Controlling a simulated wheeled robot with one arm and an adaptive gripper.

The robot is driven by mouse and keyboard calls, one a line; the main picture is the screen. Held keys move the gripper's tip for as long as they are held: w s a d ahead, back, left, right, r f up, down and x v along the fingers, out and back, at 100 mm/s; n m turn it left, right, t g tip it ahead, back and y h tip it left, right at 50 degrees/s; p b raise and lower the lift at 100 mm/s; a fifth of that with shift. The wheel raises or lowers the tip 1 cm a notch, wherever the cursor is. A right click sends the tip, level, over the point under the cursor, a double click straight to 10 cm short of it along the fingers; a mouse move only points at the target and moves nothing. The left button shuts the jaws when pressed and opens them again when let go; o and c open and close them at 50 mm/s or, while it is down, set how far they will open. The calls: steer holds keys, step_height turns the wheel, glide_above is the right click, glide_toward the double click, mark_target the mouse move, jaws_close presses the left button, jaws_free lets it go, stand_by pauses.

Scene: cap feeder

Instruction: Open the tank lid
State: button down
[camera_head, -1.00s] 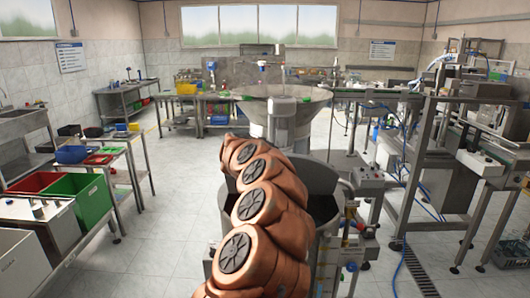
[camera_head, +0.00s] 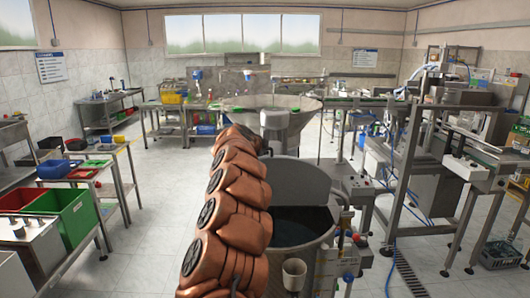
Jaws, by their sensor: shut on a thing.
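The tank (camera_head: 325,250) is a grey round drum at the centre right, with its dark opening facing up. Its grey lid (camera_head: 298,182) stands raised and tilted at the back of the opening, its broad face toward me. The lid's left edge is covered by my copper-coloured arm, which rises from the bottom of the picture along the tank's left side. My gripper is hidden at the far end of the arm, so its fingers and its contact with the lid do not show.
A wide feeder bowl (camera_head: 265,103) stands behind the tank. A white cup (camera_head: 294,273) is at the tank's front. A control post (camera_head: 360,192) and conveyor frames crowd the right. A bench with red and green bins (camera_head: 72,220) stands left, with clear floor between.

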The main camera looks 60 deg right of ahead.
steer(key=shift+w+d+r, duration=0.15)
steer(key=shift+w+d, duration=0.05)
steer(key=shift+d, duration=0.15)
stand_by(0.3)
steer(key=c, duration=1.2)
jaws_free()
steer(key=shift+a, duration=0.1)
steer(key=v, duration=1.2)
